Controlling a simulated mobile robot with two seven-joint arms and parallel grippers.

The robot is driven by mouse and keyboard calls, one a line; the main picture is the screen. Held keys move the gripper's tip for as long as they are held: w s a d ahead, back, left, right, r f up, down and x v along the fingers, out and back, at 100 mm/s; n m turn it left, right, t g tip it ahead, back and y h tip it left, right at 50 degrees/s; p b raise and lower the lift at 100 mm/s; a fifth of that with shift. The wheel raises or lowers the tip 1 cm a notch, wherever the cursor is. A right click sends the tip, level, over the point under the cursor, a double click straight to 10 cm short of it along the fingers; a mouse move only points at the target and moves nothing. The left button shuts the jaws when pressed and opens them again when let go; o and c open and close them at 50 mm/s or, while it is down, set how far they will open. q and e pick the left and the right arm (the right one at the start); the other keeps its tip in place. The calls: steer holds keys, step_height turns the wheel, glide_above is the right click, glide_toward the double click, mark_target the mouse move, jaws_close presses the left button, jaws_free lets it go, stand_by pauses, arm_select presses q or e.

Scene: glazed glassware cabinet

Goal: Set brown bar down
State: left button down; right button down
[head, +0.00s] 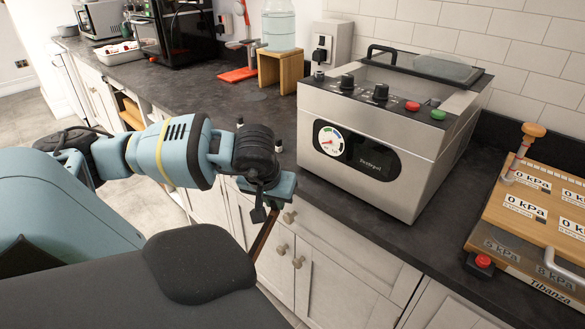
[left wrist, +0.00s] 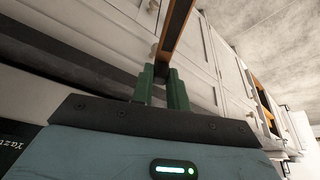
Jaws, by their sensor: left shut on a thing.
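The brown bar (head: 263,236) is in my left gripper (head: 272,204), in front of the counter's front edge and the white cabinet doors. In the head view the bar slants down from the fingers, and its lower end is hidden behind a dark part of my own body. The left wrist view shows the bar (left wrist: 175,34) reaching away from the two green fingers of the left gripper (left wrist: 163,80), which are shut on it. My right gripper is in neither view.
A steel machine with a gauge (head: 380,140) stands on the dark counter (head: 350,215) just right of my left gripper. A wooden board with kPa labels (head: 540,225) is at the right. A wooden stand (head: 279,70) carries a water bottle (head: 278,25). Dark counter left of the machine is partly clear.

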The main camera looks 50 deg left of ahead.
arm_select(q)
steer(key=w+d+r+m+h, duration=0.1)
steer(key=w+d+m, duration=0.1)
steer(key=d, duration=0.9)
steer(key=w+d+r+m+h, duration=0.1)
steer(key=w+d+m, duration=0.2)
steer(key=d, duration=0.8)
steer(key=shift+d+m, duration=0.3)
steer(key=shift+m, duration=0.4)
steer(key=shift+a+r+t, duration=0.15)
steer(key=shift+t, duration=0.15)
